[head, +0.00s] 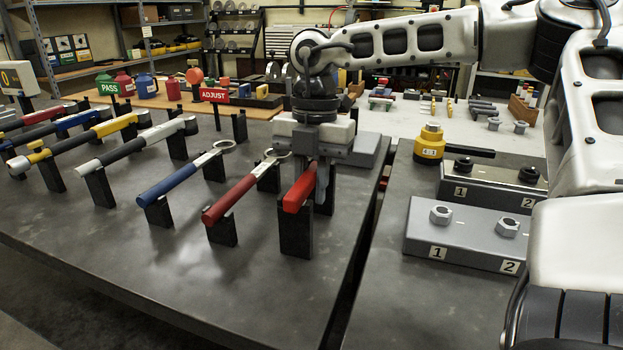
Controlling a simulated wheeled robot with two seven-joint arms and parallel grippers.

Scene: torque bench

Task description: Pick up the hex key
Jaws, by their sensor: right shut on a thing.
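A tool with a short red handle (301,190) lies on the rightmost black stand (296,233) of the row, near the right edge of the left bench. My right gripper (322,185) reaches down over it from above and is shut on it just behind the red handle. The gripper hides the tool's far end, so I cannot tell whether it is a hex key. The handle still appears to be at the stand's top; I cannot tell whether it touches. My left gripper is not in view.
A longer red wrench (238,195) and a blue wrench (182,184) rest on stands to the left, close by. PASS (107,85) and ADJUST (214,95) signs stand behind. Across a gap, the right bench holds a grey block with nuts (465,238) and a yellow device (429,146).

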